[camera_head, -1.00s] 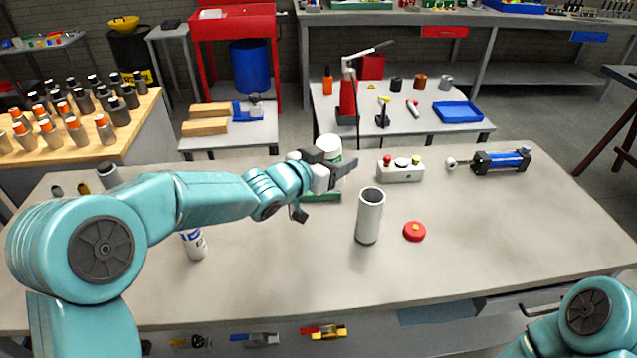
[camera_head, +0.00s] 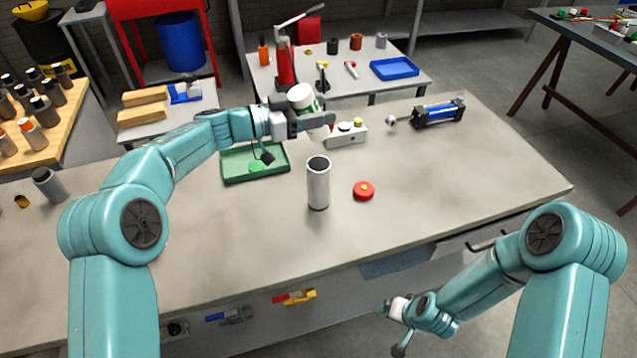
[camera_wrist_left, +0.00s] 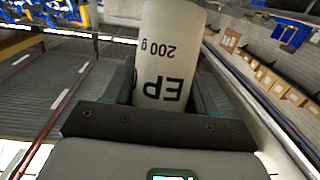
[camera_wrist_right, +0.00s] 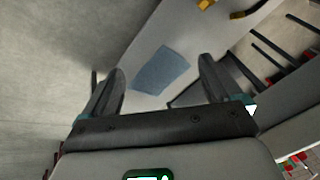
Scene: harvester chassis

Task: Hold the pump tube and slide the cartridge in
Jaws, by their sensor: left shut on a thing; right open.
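The pump tube (camera_head: 318,187) is a light grey cylinder with a dark open top, standing upright on the bench. My left gripper (camera_head: 304,122) is shut on the cartridge (camera_head: 302,97), a white cylinder with a green band, held tilted above the bench, behind and to the left of the tube. In the left wrist view the cartridge (camera_wrist_left: 168,60) sits between the fingers, its label reading "EP" and "200 g". My right gripper (camera_head: 396,322) is low in front of the bench. In the right wrist view the right gripper (camera_wrist_right: 160,85) is open and empty.
A red round cap (camera_head: 363,191) lies right of the tube. A green tray (camera_head: 232,175) is behind left, a button box (camera_head: 347,136) behind, and a blue cylinder unit (camera_head: 437,112) at back right. The bench front edge is clear around the tube.

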